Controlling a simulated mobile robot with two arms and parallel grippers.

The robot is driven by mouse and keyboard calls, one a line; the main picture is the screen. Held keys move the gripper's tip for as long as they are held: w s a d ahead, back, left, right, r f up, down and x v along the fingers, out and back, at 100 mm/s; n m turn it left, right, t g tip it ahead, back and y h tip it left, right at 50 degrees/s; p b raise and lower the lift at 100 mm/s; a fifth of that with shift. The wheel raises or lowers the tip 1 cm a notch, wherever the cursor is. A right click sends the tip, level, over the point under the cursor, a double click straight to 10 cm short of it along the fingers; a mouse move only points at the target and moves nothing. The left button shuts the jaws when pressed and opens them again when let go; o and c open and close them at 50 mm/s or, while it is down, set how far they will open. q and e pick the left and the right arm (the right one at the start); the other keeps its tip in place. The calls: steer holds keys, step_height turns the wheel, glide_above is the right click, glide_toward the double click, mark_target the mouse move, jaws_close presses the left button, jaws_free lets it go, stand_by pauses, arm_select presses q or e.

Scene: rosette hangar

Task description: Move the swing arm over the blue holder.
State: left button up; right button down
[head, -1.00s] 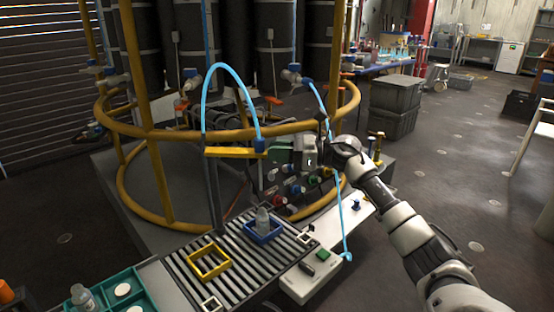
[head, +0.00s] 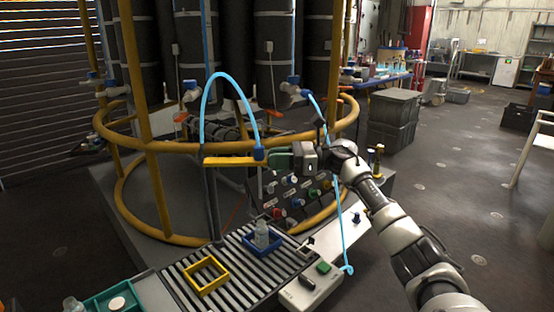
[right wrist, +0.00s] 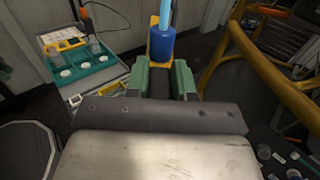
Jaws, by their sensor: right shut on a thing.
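The swing arm (head: 228,161) is a yellow bar on a dark post, with a blue nozzle (head: 258,153) and a light blue hose at its free end. My right gripper (head: 276,158) has green fingers, shut on the nozzle end of the arm. The right wrist view shows the blue nozzle (right wrist: 160,43) at the fingertips. The blue holder (head: 263,250) sits on the slatted conveyor with a clear bottle (head: 262,232) in it. The nozzle appears well above the holder in the head view; I cannot tell whether it is directly over it. My left gripper is out of view.
A yellow holder (head: 206,279) stands empty on the conveyor (head: 235,267). A control box with a green button (head: 323,267) is at its right edge. A yellow ring frame (head: 190,147) with valves stands behind. A teal tray (right wrist: 85,66) shows in the right wrist view.

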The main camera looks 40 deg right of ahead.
steer(key=c, duration=1)
jaws_free()
steer(key=shift+o, duration=0.2)
steer(key=shift+d, duration=0.1)
steer(key=v, duration=1)
steer(key=shift+s+d+b, duration=0.25)
steer(key=shift+b, duration=0.05)
